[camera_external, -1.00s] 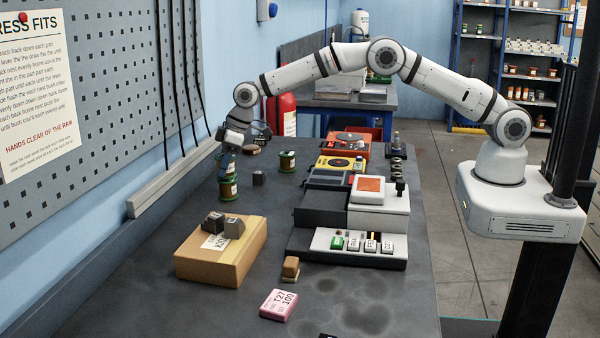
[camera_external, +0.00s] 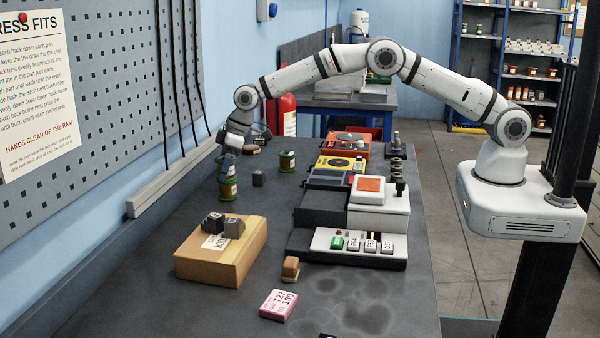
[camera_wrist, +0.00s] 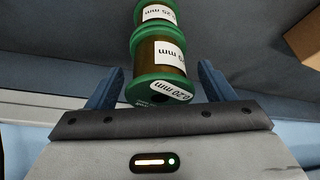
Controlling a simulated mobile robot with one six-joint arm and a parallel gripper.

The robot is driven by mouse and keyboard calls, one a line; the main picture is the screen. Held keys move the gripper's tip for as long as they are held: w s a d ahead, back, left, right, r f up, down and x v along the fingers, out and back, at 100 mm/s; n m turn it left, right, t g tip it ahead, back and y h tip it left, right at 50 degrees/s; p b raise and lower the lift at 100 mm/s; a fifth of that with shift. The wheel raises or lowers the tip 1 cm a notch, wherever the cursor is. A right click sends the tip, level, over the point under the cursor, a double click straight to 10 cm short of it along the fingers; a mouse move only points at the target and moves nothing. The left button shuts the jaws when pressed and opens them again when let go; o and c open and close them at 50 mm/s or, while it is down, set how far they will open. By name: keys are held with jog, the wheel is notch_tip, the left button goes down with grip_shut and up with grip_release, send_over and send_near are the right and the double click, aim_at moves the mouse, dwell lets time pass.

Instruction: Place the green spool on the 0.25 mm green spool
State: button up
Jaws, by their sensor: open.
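Two green-flanged spools with dark windings stand in a stack below my gripper. The upper spool (camera_wrist: 160,68) carries a 0.20 mm label on its end and rests on the lower spool (camera_wrist: 155,14), whose label is partly cut off and seems to read 0.25 mm. In the external view the upper spool (camera_external: 228,172) and the lower spool (camera_external: 229,192) look lined up and upright. My gripper (camera_wrist: 157,85) is open, with one blue finger on each side of the upper spool's near end and a gap visible at the right. In the external view my gripper (camera_external: 226,156) is just above the stack.
Another green spool (camera_external: 287,161) stands to the right, with a dark cube (camera_external: 259,179) between. A cardboard box (camera_external: 205,259) with two small blocks is nearer the camera. A press-like device (camera_external: 345,243) with buttons occupies the bench's right side. The wall ledge is left.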

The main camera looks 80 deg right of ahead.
jog(key=b+v, duration=0.3)
jog(key=v, duration=0.9)
jog(key=s+d+r+m, duration=0.1)
jog(key=s+d+r, duration=0.1)
jog(key=s+r, duration=0.35)
jog(key=s+d+r+h, duration=0.1)
jog(key=s+d+r, duration=0.15)
jog(key=s, duration=0.65)
jog(key=s+d+r+m, duration=0.15)
jog(key=s+r, duration=0.25)
jog(key=s, duration=0.4)
jog(key=s+d+f, duration=0.2)
jog(key=s, duration=0.7)
jog(key=s+d+f+m, duration=0.1)
jog(key=s+f, duration=0.1)
jog(key=s, duration=0.7)
jog(key=s+d+f+m, duration=0.1)
jog(key=s+d+f, duration=0.1)
jog(key=s, duration=0.8)
jog(key=shift+d+g+h, duration=0.3)
jog(key=shift+h, duration=0.1)
jog(key=shift+s, duration=0.1)
